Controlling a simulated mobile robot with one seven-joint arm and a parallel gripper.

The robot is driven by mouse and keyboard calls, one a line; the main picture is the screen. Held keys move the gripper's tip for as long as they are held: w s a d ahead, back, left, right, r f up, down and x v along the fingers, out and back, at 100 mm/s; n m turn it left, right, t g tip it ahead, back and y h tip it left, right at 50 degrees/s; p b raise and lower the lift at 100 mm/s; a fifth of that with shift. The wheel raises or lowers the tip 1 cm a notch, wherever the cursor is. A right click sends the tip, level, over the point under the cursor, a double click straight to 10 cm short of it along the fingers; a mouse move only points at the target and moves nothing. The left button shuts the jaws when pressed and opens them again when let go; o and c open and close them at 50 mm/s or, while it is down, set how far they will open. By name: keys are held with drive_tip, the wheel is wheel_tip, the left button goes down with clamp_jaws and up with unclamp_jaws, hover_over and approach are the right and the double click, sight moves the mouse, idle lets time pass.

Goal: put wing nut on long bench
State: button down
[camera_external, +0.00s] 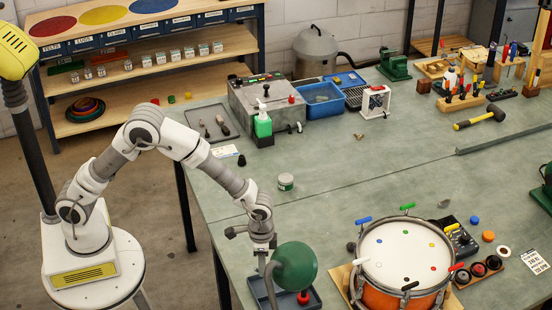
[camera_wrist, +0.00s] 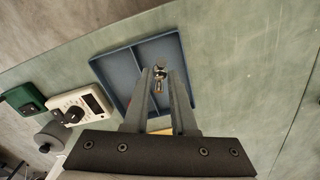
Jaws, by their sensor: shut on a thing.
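My gripper (camera_wrist: 160,76) points down over a blue divided tray (camera_wrist: 120,66) in the wrist view. Its fingers are shut on a small shiny metal piece, the wing nut (camera_wrist: 159,76), held at the fingertips. The wing nut shows against the tray's floor; I cannot tell how high above it. In the external view my gripper (camera_external: 263,250) is at the near edge of the long bench (camera_external: 330,165), above the tray (camera_external: 258,290), and its fingertips are hidden behind a green round lamp head. The wing nut cannot be seen there.
The green lamp head (camera_external: 295,267) stands close to my gripper. A drum (camera_external: 398,270) with coloured pegs is to the right. A small jar (camera_external: 286,182) and a green bottle (camera_external: 263,124) stand farther back. The bench middle has wide clear room.

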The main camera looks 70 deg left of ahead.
drive_tip(key=shift+f+b, duration=1.95)
drive_tip(key=shift+f, duration=1.35)
drive_tip(key=shift+f, duration=0.35)
drive_tip(key=c, duration=0.6)
unclamp_jaws()
drive_tip(key=shift+c, duration=0.2)
drive_tip(key=shift+r, duration=0.1)
wheel_tip(320, 180, up, 17)
drive_tip(key=s+a+r+n+t, duration=0.1)
drive_tip(key=s+a+r, duration=0.3)
drive_tip(key=a+r, duration=0.35)
drive_tip(key=s+a+r+n+t, duration=0.1)
drive_tip(key=s+a+r+t, duration=0.1)
drive_tip(key=s+a, duration=0.5)
drive_tip(key=s+a+r+n+t, duration=0.2)
drive_tip(key=s+a, duration=0.5)
drive_tip(key=s, duration=0.5)
drive_tip(key=shift+a+n+t+p, duration=0.3)
drive_tip(key=shift+a+p, duration=0.05)
drive_tip(key=shift+a, duration=0.05)
